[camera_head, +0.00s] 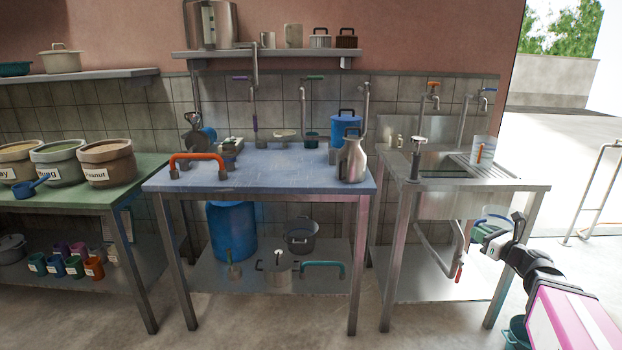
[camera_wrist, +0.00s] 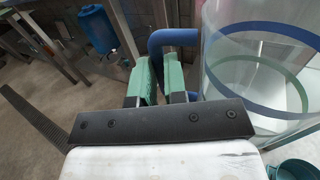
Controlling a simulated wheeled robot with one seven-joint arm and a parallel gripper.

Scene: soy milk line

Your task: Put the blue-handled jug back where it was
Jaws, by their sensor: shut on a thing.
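In the head view the jug (camera_head: 494,213) is small, in front of the sink's right side, partly hidden by my gripper (camera_head: 489,233). It looks roughly upright and held in the air. I cannot tell whether anything is in it.
The steel sink (camera_head: 436,162) has a drainboard (camera_head: 487,168) with a clear orange-handled jug (camera_head: 482,150) on it. A blue-topped table (camera_head: 270,170) holds a metal can (camera_head: 351,160). A teal bucket (camera_wrist: 292,170) stands below the held jug.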

